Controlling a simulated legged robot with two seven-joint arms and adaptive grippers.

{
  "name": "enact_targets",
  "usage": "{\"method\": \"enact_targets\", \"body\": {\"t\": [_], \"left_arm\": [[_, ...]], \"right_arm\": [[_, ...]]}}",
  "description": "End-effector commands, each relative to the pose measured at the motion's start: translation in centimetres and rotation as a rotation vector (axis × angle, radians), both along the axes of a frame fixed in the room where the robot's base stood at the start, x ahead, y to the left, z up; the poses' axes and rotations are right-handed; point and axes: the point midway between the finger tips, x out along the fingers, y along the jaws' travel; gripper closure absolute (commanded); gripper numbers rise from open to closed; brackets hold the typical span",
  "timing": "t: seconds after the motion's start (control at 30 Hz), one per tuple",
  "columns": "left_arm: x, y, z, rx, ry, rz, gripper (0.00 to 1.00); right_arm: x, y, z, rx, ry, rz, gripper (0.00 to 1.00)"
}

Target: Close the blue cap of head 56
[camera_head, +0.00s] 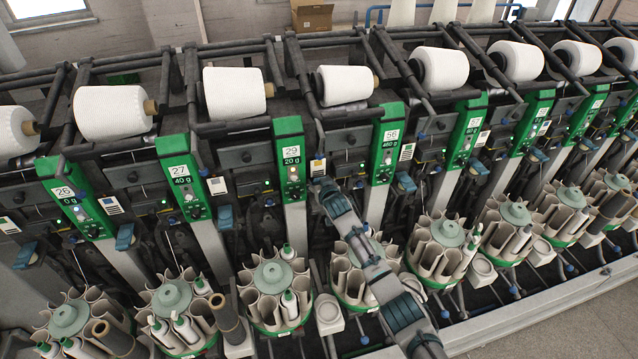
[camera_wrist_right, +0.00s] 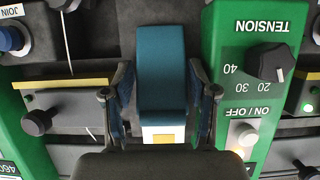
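The green panel of head 56 (camera_head: 385,150), whose small number is hard to read, carries a 460 g display. The blue cap (camera_wrist_right: 162,75) stands in the middle of the right wrist view, a plain teal flap with a white and yellow label below it. My right gripper (camera_wrist_right: 162,108) is open, with one finger on each side of the cap; I cannot tell whether they touch it. In the head view my right gripper (camera_head: 322,186) is left of the panel and mostly hides this cap. Whether the cap is raised or down is unclear. My left gripper is not in view.
Bobbin carousels (camera_head: 274,278) stand below. White yarn cones (camera_head: 343,85) sit above. Other blue caps (camera_head: 405,181) line the row.

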Motion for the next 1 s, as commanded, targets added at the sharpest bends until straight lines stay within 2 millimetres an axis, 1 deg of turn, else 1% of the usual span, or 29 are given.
{"method": "enact_targets", "body": {"t": [0.03,0.07,0.1,0.2,0.37,0.57,0.77,0.9,1.0], "left_arm": [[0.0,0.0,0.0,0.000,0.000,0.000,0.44],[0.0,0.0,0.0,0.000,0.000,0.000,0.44],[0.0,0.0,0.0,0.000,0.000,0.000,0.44],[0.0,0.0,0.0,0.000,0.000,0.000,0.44],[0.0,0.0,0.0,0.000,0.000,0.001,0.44],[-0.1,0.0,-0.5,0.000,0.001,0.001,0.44],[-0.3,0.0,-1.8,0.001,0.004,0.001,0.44],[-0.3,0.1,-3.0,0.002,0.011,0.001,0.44],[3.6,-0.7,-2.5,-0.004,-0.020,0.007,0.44]], "right_arm": [[0.0,0.1,0.0,0.000,0.000,0.000,0.60],[0.0,0.1,0.0,-0.001,0.001,0.000,0.67],[0.0,0.1,0.0,-0.001,0.001,-0.001,0.77],[0.0,0.1,0.0,-0.002,0.001,-0.001,1.00],[0.0,0.1,0.0,-0.002,-0.001,-0.001,1.00],[-0.2,0.1,-0.3,0.004,-0.032,0.000,1.00],[-0.6,0.1,-0.7,0.021,-0.107,0.001,1.00],[-1.0,0.0,-1.1,0.036,-0.177,0.001,1.00],[-1.2,-0.1,-1.5,0.046,-0.228,0.001,1.00]]}}
